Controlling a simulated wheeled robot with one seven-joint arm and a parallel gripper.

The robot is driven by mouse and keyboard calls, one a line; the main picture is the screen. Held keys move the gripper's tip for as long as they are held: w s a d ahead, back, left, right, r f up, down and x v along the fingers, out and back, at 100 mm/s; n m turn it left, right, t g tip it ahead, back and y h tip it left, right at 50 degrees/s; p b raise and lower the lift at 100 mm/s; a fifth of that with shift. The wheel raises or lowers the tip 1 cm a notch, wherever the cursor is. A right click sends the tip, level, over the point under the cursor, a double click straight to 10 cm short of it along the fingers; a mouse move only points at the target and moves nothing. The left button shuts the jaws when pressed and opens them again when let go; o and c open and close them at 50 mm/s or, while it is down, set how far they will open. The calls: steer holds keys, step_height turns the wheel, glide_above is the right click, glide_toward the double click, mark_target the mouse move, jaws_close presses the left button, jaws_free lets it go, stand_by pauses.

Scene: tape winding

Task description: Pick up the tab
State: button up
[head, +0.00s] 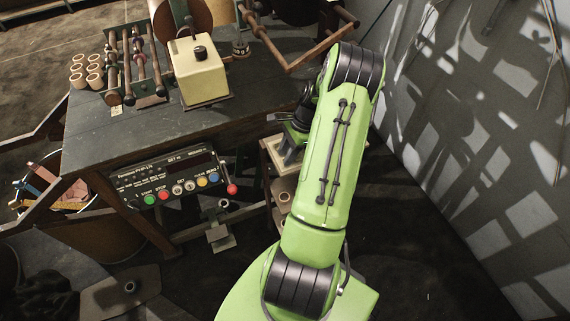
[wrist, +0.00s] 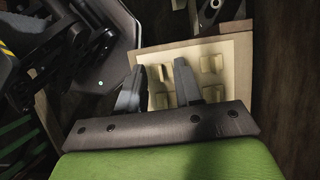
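Several small cream blocks that look like the tabs lie on a pale board in the wrist view: one tab (wrist: 211,63) and another (wrist: 213,93) to the right of my fingers, others between them. My gripper (wrist: 159,66) is open, its two dark fingers spread over the board (wrist: 238,60). The fingers partly cover the tabs behind them. I cannot tell how high they are above the board, and nothing is seen held. In the head view my green arm reaches down beside the bench, hiding most of the gripper and the tabs.
A dark workbench (head: 95,135) stands left of my arm, with a cream box (head: 198,72), rollers and several small rings on it. A control panel (head: 165,176) with coloured buttons is on its front. A grey wall (head: 480,130) is close on the right.

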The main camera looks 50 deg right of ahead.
steer(key=shift+w+a+f, duration=0.15)
steer(key=shift+f, duration=0.4)
jaws_close()
steer(key=shift+r, duration=0.15)
